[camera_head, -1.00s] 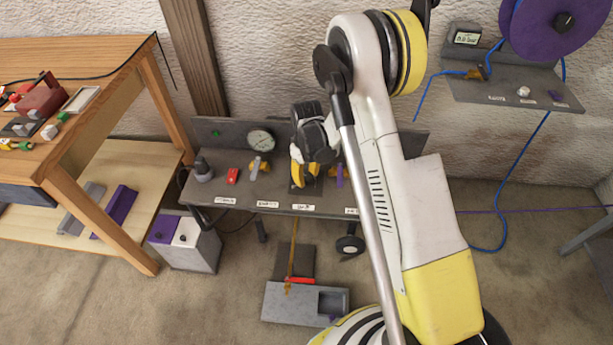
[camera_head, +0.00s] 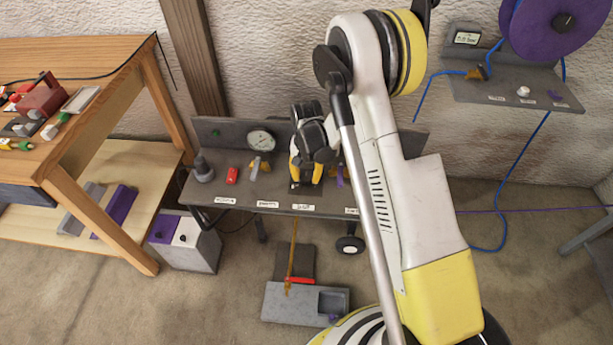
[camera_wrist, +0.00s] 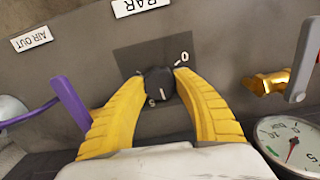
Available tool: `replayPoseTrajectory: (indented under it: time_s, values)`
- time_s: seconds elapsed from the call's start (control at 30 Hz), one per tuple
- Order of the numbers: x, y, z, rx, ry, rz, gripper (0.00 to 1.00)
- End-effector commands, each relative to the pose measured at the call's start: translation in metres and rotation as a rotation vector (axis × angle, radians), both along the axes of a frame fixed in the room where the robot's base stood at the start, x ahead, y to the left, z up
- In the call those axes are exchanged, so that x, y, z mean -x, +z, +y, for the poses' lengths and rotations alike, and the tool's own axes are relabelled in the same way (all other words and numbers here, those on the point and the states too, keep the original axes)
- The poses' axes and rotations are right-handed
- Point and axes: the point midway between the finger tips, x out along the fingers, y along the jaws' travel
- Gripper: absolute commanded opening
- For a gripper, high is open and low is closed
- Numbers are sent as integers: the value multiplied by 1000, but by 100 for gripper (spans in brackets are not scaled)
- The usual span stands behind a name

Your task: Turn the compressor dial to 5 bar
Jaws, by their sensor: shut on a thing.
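The black compressor dial (camera_wrist: 160,85) sits on a dark square plate (camera_wrist: 138,58) below the BAR label (camera_wrist: 140,5). The figure 0 is at the plate's upper right and the figure 5 at its lower edge. A small pale line on the dial points down, close to the 5; its exact setting is hard to read. My gripper (camera_wrist: 161,76) has its two yellow fingers shut on the dial, one on each side. In the head view my gripper (camera_head: 304,180) is at the panel and hides the dial.
A purple lever (camera_wrist: 70,108) with the AIR OUT label stands on one side of the dial. A brass valve (camera_wrist: 270,82) with a grey handle and a round gauge (camera_wrist: 290,145) are on the other. A red switch (camera_head: 232,175) is further left on the panel.

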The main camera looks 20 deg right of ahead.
Motion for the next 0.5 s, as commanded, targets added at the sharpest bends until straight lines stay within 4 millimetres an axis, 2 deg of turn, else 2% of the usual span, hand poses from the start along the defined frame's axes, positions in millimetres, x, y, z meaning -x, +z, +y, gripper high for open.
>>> replayPoseTrajectory:
  time_s: [0.5]
  values:
    - [0, 0, 0, -1, -437, 1, 5]
